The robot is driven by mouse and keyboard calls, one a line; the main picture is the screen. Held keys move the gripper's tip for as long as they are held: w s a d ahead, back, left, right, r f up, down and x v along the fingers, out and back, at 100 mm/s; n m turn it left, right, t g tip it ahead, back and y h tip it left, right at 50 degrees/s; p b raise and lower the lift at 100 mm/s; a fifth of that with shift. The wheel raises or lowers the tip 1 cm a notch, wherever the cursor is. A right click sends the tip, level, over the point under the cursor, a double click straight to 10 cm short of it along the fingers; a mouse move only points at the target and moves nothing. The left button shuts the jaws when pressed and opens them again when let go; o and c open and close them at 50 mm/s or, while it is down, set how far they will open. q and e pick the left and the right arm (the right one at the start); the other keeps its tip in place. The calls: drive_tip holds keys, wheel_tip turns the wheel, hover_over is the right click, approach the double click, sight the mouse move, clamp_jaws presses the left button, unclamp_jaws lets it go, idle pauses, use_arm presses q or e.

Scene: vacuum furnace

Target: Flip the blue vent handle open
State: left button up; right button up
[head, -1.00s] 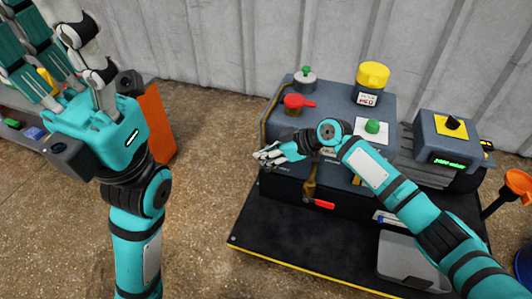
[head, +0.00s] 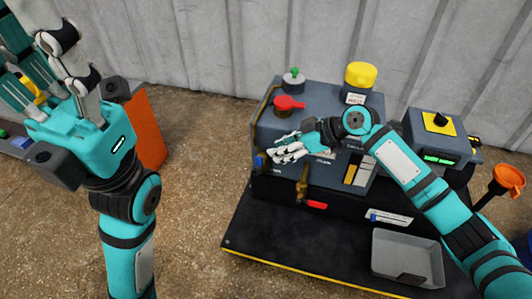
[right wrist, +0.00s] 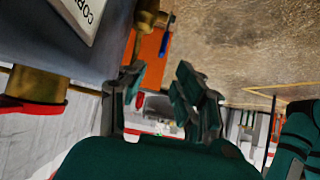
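The blue vent handle (head: 260,161) shows as a small blue piece at the left edge of the grey furnace unit, beside a brass fitting. In the right wrist view a blue lever (right wrist: 167,45) sits by a brass valve body (right wrist: 149,18), beyond my fingers. My right gripper (head: 280,150) is just right of the blue handle, apart from it as far as I can tell. Its fingers are spread and empty in the right wrist view (right wrist: 158,90). My left gripper (head: 62,65) is raised at the far left, fingers spread, with nothing visible in it.
A red handle (head: 289,103), a green-topped knob (head: 293,80) and a yellow cap (head: 361,76) stand on the furnace unit (head: 325,98). A red-tipped lever (head: 316,205) hangs in front. A grey tray (head: 407,258) lies at right. An orange panel (head: 146,126) stands left. Floor between is clear.

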drive_tip(key=shift+v, duration=1.6)
